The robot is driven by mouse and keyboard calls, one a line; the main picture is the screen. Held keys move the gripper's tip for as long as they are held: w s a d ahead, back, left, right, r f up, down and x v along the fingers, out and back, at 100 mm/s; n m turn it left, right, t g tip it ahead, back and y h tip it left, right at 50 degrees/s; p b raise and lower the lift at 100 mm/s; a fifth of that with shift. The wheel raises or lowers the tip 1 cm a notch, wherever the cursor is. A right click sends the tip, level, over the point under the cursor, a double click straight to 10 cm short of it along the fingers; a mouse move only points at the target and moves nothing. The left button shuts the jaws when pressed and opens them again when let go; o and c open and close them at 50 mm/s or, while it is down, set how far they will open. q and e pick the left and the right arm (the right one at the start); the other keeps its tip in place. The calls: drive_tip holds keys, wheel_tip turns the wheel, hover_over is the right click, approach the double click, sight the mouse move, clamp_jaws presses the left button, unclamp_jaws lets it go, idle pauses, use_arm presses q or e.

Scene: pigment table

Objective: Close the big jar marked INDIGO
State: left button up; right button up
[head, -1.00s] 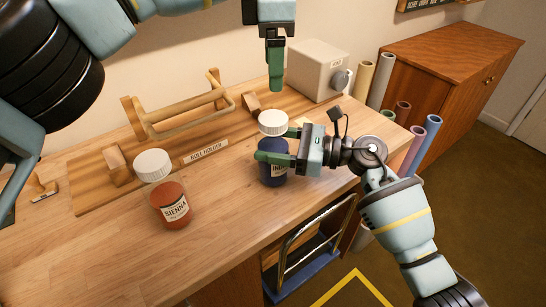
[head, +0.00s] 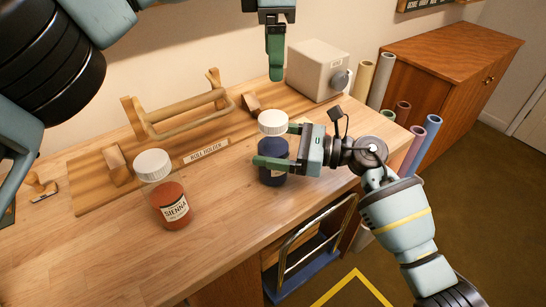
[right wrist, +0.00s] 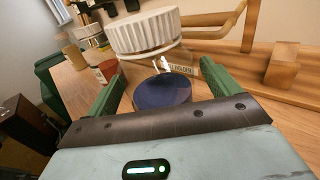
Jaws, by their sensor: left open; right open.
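The indigo jar (head: 272,178) is dark blue and stands upright near the table's right end. Its white ribbed lid (head: 272,122) is on top; I cannot tell whether it is fully seated. My right gripper (head: 273,146) is open, with its green fingers on either side of the jar body, below the lid. In the right wrist view, the blue jar (right wrist: 162,92) shows between the open fingers, the lid (right wrist: 145,32) above it. Its label is mostly hidden by a finger. My left gripper (head: 276,77) is open and empty, pointing down above and behind the lid.
A white-lidded SIENNA jar (head: 172,205) stands to the left. A wooden roll holder (head: 185,115) and a grey-white box (head: 315,70) are at the back. Paper rolls (head: 430,133) stand off the right end.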

use_arm(q)
drive_tip(key=f, duration=0.1)
drive_tip(key=f+b, duration=0.1)
drive_tip(key=f, duration=0.1)
drive_tip(key=shift+w+f, duration=0.3)
use_arm(e)
drive_tip(key=v, duration=0.8)
drive_tip(key=shift+a, duration=0.1)
